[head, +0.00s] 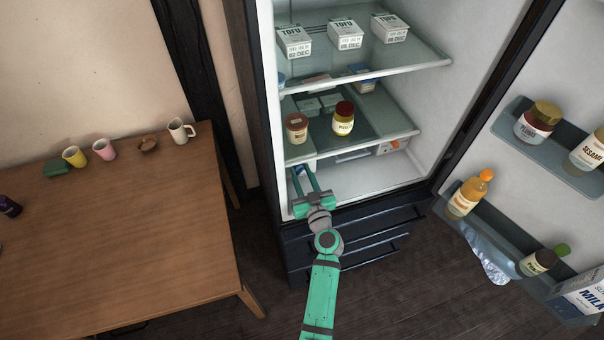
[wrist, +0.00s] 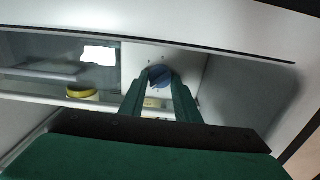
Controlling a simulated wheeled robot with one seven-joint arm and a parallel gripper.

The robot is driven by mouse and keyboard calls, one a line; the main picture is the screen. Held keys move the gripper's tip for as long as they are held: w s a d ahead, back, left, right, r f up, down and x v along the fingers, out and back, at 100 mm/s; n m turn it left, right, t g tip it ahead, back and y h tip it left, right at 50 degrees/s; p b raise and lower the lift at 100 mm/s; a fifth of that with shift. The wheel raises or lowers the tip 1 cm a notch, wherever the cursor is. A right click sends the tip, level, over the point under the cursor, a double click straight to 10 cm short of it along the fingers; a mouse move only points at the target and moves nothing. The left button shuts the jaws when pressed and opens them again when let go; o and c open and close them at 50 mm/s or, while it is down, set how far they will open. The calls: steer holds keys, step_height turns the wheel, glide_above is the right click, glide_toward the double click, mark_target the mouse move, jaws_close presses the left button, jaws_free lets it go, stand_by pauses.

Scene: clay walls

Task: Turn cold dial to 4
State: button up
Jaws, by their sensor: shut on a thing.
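The cold dial (wrist: 160,76) is a round blue knob on a pale panel in the wrist view, with small marks around it too small to read. My gripper (wrist: 160,82) has its two green fingers closed on the dial, one on each side. In the head view my gripper (head: 301,169) reaches into the lower left of the open fridge, under the lower glass shelf. A small bit of blue shows between its fingers there. The dial's setting cannot be read.
Glass shelves above my gripper hold tofu boxes (head: 346,34) and two jars, one brown-lidded (head: 296,127) and one red-lidded (head: 343,118). The open door (head: 480,210) with bottles is at right. A wooden table (head: 120,230) with mugs stands at left. The fridge floor (head: 365,180) is clear.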

steer(key=shift+d, duration=0.1)
steer(key=m, duration=0.6)
steer(key=shift+d+f, duration=0.1)
steer(key=shift+m, duration=1.2)
steer(key=shift+s, duration=0.1)
steer(key=o, duration=1)
